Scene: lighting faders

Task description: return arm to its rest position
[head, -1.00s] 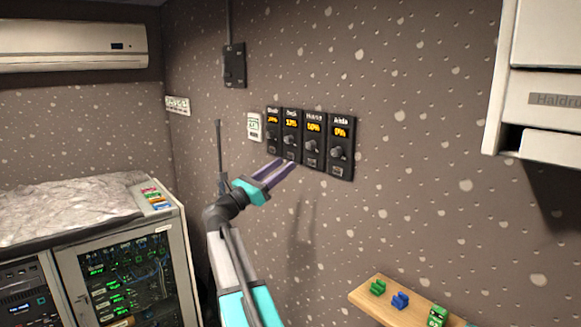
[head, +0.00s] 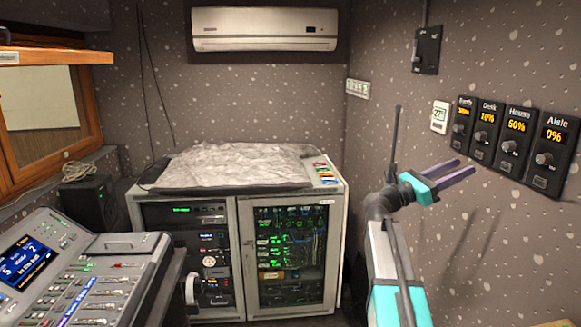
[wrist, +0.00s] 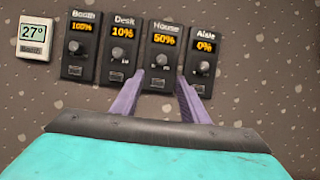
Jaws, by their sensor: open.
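My gripper (head: 464,169) is on the right of the head view, its two purple fingers spread, with nothing between them. It points right, below the row of lighting faders. In the wrist view my gripper (wrist: 159,79) faces the wall, with the fingertips over the lower parts of the panels. The black panels are Booth (wrist: 81,47) at 100%, Desk (wrist: 120,49) at 10%, House (wrist: 161,55) at 50% and Aisle (wrist: 204,62) at 0%. Each has a round knob. The fingers appear apart from the panels in the head view.
A rack cabinet (head: 344,215) with a grey cover stands at the back. A mixing console (head: 150,245) is at lower left. A white thermostat (head: 440,117) hangs left of Booth. A wooden shelf edge (head: 557,323) shows at bottom right.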

